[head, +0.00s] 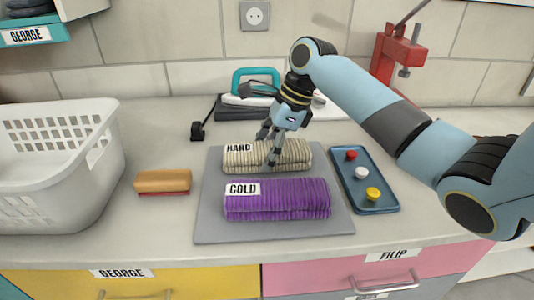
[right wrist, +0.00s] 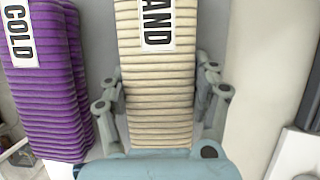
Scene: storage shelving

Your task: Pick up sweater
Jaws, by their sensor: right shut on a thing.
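A rolled beige ribbed sweater (head: 295,153) with a HAND label lies at the back of the grey mat. A rolled purple ribbed sweater (head: 285,203) with a COLD label lies in front of it. My right gripper (head: 269,150) reaches down from above and is shut on the beige sweater. In the right wrist view the fingers of the right gripper (right wrist: 160,88) stand on both sides of the beige sweater (right wrist: 155,70), with the purple sweater (right wrist: 42,90) apart at the left. I cannot tell whether the beige sweater is clear of the mat. My left gripper is not in view.
The grey mat (head: 208,222) lies on the counter. A white laundry basket (head: 95,185) and a brush (head: 163,181) stand left. A blue tray (head: 379,208) with red, white and yellow pieces is right. A teal iron (head: 256,80) is behind. Counter front is clear.

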